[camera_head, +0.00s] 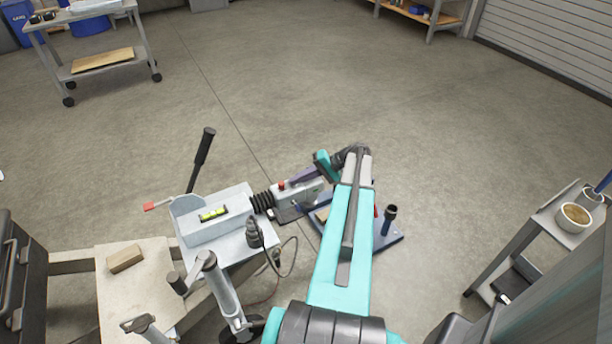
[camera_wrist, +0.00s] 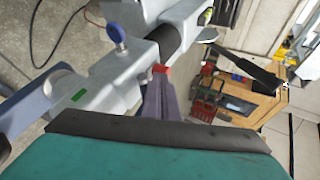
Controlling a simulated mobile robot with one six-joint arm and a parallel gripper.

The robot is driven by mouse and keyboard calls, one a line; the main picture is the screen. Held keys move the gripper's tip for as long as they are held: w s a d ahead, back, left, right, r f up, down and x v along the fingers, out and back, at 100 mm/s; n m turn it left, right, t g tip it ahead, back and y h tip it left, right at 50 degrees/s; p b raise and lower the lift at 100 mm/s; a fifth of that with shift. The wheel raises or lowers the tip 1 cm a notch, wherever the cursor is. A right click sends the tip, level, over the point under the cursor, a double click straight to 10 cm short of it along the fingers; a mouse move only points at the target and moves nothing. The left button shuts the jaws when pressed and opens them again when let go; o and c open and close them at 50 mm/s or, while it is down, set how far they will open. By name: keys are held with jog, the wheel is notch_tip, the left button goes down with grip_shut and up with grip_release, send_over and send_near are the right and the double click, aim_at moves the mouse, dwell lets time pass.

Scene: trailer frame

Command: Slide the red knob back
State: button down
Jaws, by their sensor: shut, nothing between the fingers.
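The red knob (camera_head: 282,184) stands on top of the grey coupling head (camera_head: 297,207) at the front of the trailer frame. In the wrist view the red knob (camera_wrist: 160,69) shows just beyond the tips of my gripper (camera_wrist: 158,82). My gripper (camera_head: 296,180) has slim purple fingers, closed together and empty. It comes in over the coupling from the right. In the wrist view the tips look very close to the knob; I cannot tell whether they touch it. The grey coupling body (camera_wrist: 108,82) there carries a green mark and a blue round part (camera_wrist: 117,32).
A black bellows (camera_head: 263,202) joins the coupling to the grey housing, which carries a spirit level (camera_head: 213,214). A black-handled lever (camera_head: 203,150) rises behind. A jockey-wheel post (camera_head: 225,290) stands in front. A blue base (camera_head: 385,238) lies right of the coupling. Floor beyond is clear.

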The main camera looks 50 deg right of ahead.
aim_at(282, 186)
jog(key=shift+x, duration=0.8)
jog(key=shift+a, duration=0.1)
jog(key=shift+w+a, duration=0.25)
jog(key=shift+a, duration=0.35)
jog(key=shift+w+a, duration=0.3)
jog(key=shift+a, duration=0.3)
jog(key=shift+r, duration=0.1)
